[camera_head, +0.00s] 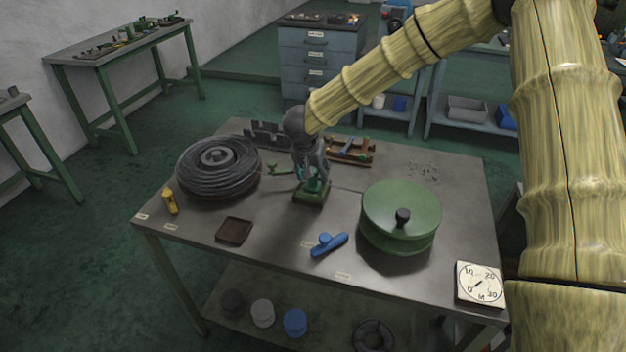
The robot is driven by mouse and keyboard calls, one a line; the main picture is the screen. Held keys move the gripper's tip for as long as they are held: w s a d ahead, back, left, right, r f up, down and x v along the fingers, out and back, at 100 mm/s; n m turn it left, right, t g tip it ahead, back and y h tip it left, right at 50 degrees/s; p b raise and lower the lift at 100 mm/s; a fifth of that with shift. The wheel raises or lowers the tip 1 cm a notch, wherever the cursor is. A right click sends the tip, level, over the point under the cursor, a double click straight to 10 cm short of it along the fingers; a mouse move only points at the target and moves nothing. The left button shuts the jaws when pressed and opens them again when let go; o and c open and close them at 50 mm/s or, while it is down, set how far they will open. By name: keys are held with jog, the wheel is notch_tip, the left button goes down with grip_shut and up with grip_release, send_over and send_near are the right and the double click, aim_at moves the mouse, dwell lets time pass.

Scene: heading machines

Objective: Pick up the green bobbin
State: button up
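My gripper (313,178) points down over a small green hand-cranked device (311,195) near the middle of the table. A small teal-green piece (316,185), possibly the green bobbin, shows between or just behind the fingers, on top of the device. The fingers and the device overlap in this view, so I cannot tell whether the gripper touches or grips the piece. A crank arm with a green knob (273,164) reaches out to the left of the gripper. A large green lidded drum (401,212) with a black knob stands to the right.
The grey table (285,245) holds a dark wire coil (217,165), a yellow item (170,201), a brown tray (234,231), a blue handled tool (329,244), a dial gauge (480,284) and a wooden tool rack (350,151). Bare tabletop lies around the tray.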

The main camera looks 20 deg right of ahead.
jog(key=c, duration=0.8)
jog(key=shift+c, duration=0.2)
